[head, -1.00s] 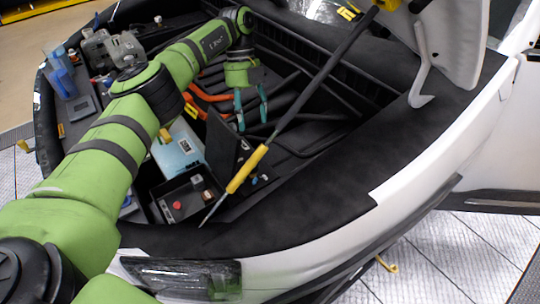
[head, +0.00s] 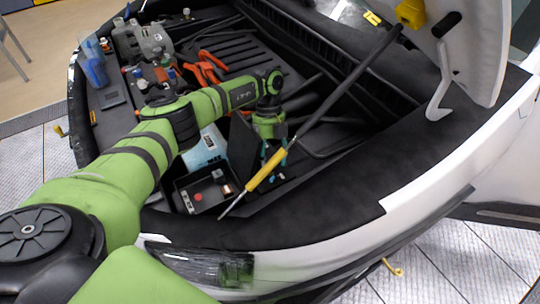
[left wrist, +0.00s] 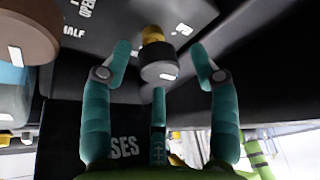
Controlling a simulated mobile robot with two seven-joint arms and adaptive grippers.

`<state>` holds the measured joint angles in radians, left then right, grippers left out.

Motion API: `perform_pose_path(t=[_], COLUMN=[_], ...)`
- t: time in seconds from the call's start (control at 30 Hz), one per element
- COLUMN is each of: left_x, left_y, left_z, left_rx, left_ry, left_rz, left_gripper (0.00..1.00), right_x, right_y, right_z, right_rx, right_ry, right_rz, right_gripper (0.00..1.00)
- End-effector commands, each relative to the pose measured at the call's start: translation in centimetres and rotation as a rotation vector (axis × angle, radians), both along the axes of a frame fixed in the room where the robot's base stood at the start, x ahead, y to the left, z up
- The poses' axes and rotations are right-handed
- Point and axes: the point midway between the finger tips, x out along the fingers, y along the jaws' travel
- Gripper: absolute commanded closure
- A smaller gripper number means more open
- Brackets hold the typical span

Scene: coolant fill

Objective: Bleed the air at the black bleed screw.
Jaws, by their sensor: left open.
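The black bleed screw (left wrist: 158,68) is a dark knob with a white mark on a brass neck, in the upper middle of the left wrist view. My left gripper (left wrist: 160,50) is open. Its teal fingers stand around the knob, one on each side and a third below it in the picture, with visible gaps beside it. In the head view my left gripper (head: 270,155) is in the engine bay, just right of a raised black lid (head: 243,145). The bleed screw cannot be made out there. My right gripper is not in view.
A hood prop (head: 270,168) with a yellow grip crosses in front of my left gripper. An open black box (head: 198,207) with a red button stands left of it. A brown round cap (left wrist: 30,30) is close at upper left in the wrist view. Orange clamps (head: 205,68) lie farther back.

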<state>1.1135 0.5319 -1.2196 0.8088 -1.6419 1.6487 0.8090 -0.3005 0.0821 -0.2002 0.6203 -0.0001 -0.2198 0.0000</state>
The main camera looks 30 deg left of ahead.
Motion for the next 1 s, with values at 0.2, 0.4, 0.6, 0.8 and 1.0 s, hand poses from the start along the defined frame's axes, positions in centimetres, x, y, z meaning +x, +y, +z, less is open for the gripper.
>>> perform_pose_path(t=[0.2, 0.4, 0.6, 0.8, 1.0], left_x=[0.0, 0.0, -0.1, -0.1, -0.1], left_y=[0.0, -0.1, -0.2, -0.3, -0.5], left_z=[0.0, 0.0, -0.1, -0.3, -0.6], left_rx=[0.0, -0.002, -0.004, -0.005, -0.007], left_ry=[0.0, 0.002, 0.004, 0.004, 0.005], left_rz=[0.0, -0.001, -0.01, -0.068, -0.2], left_gripper=[0.56, 0.93, 0.93, 0.93, 0.93], right_x=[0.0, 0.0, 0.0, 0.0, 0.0], right_y=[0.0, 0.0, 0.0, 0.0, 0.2], right_z=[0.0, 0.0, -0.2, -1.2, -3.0], right_rx=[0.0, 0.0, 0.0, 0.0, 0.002], right_ry=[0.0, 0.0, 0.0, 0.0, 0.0], right_rz=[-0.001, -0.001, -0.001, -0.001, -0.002], right_gripper=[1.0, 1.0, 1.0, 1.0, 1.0])
